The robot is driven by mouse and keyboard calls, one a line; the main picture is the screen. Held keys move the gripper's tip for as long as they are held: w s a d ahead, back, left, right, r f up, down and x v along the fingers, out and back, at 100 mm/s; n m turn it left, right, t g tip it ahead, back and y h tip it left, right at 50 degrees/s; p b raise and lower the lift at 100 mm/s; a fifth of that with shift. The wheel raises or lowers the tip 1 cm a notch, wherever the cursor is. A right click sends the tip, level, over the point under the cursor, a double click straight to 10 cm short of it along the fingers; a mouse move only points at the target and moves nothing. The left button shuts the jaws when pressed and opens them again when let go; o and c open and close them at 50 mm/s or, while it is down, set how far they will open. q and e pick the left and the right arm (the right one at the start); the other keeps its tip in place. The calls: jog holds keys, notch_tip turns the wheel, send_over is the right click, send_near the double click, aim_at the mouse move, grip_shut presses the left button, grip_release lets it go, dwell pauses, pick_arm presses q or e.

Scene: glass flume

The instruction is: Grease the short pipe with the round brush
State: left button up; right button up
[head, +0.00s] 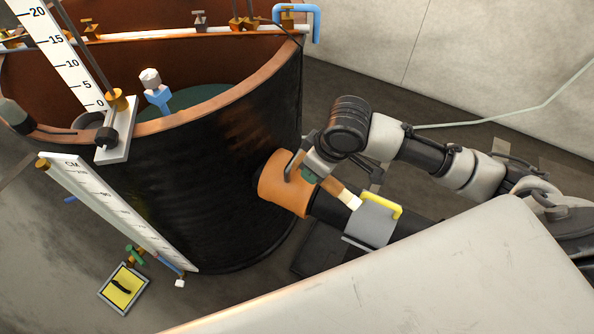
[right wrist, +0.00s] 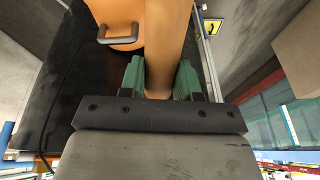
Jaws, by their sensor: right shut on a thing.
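The short pipe (head: 280,190) looks like an orange stub on the lower side of the black tank (head: 210,150); it has a grey loop handle. The stub also shows in the right wrist view (right wrist: 125,15). My right gripper (head: 310,174) is shut on the wooden handle of the brush (head: 338,189), just beside the orange stub. The handle also shows between the green fingers in the right wrist view (right wrist: 168,45). A pale end of the brush points down and right; whether it is bristle is unclear, as is contact with the stub. My left gripper is out of view.
A grey box with a yellow handle (head: 375,222) stands right of the brush, over a dark pipe. A white slab (head: 420,280) fills the lower right. Scales (head: 115,205) stand at the tank's left. A yellow plate (head: 123,289) lies on the floor.

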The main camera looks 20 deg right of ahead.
jog(key=w+a+f+n+g, duration=0.1)
jog(key=w+f+n+g, duration=0.3)
jog(key=f+n, duration=0.7)
jog(key=shift+n+y+b, duration=0.4)
jog(key=shift+n, duration=0.1)
notch_tip(320, 180, down, 5)
jog(key=b, duration=0.5)
jog(key=shift+r, duration=0.1)
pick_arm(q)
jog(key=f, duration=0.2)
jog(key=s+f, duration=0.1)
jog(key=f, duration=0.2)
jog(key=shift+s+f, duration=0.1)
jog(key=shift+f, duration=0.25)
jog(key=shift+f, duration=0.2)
pick_arm(e)
jog(key=shift+f, duration=0.35)
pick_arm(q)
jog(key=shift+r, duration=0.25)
pick_arm(e)
jog(key=shift+w+r, duration=0.1)
jog(key=shift+w, duration=0.1)
pick_arm(q)
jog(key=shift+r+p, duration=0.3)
jog(key=shift+p, duration=0.15)
pick_arm(e)
jog(key=shift+s, duration=0.15)
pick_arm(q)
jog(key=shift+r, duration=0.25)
